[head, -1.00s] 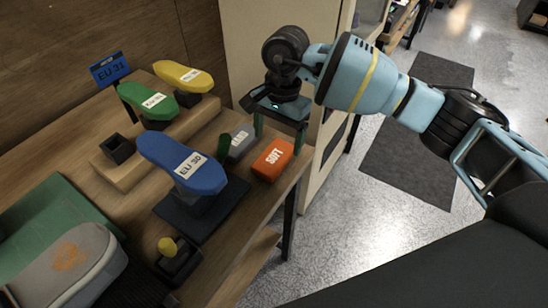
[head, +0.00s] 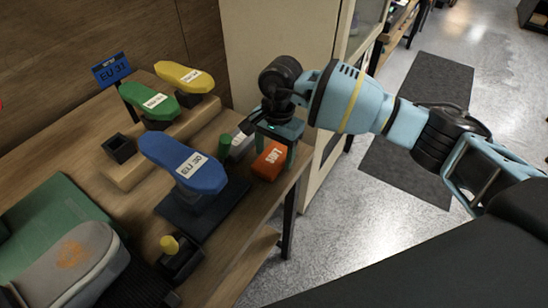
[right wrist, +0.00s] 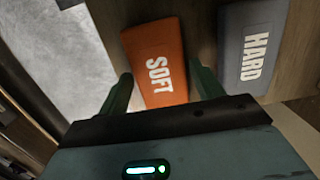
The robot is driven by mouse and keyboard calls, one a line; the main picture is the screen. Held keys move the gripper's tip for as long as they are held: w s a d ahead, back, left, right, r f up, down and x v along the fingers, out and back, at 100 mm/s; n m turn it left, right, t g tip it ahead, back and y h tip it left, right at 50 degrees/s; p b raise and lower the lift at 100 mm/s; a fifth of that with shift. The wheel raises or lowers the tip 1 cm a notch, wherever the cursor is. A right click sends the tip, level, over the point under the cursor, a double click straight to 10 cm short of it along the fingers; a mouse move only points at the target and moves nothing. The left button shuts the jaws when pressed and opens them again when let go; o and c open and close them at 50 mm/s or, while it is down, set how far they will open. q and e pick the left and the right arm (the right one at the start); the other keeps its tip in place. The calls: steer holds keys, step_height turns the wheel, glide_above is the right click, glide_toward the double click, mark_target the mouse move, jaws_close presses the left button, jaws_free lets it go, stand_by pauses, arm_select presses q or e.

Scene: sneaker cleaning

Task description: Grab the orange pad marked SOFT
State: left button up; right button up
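The orange pad marked SOFT (head: 270,160) lies on the wooden table near its right edge. It also shows in the right wrist view (right wrist: 155,60), with its lettering facing up. My right gripper (head: 272,148) is open just above the pad. In the right wrist view the green fingers (right wrist: 160,90) stand on either side of the pad's near end, with gaps that I cannot judge exactly. The grey pad marked HARD (right wrist: 252,45) lies beside it; in the head view the gripper partly hides it (head: 240,147). My left gripper is out of view.
A blue EU 30 form (head: 183,165) on a dark stand is left of the pads. Green (head: 148,101) and yellow (head: 183,76) forms stand behind on a wooden step. A grey sneaker (head: 70,262) lies front left. A pale cabinet (head: 270,40) stands behind the table.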

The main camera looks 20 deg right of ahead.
mark_target(274, 160)
steer(key=c, duration=0.7)
steer(key=shift+r, duration=0.15)
steer(key=shift+r, duration=0.25)
steer(key=r, duration=0.2)
steer(key=shift+s+r, duration=0.35)
steer(key=shift+s, duration=0.05)
steer(key=s+a+r+b, duration=0.1)
steer(key=s+a, duration=0.1)
steer(key=s, duration=1.3)
steer(key=shift+a+r, duration=0.25)
steer(key=shift+a, duration=0.15)
